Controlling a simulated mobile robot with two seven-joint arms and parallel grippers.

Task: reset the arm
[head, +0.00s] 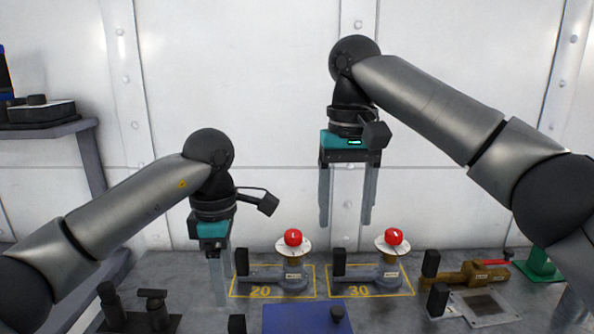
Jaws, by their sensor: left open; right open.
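My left gripper (219,290) hangs pointing down at the left of the bench, beside the yellow outline marked 20. Its fingers are seen nearly side-on and it is open, with nothing visible between them. My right gripper (346,208) is raised higher, in front of the white wall and above the bench. Its fingers point down, spread apart, and it is empty. Both arms are bent, with their wrists above the bench.
Two devices with red knobs, one left (293,238) and one right (393,237), stand in yellow outlines marked 20 and 30. A blue plate (300,319) lies in front. A brown fixture (470,275) and green block (540,262) stand at right. A shelf (50,130) is at left.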

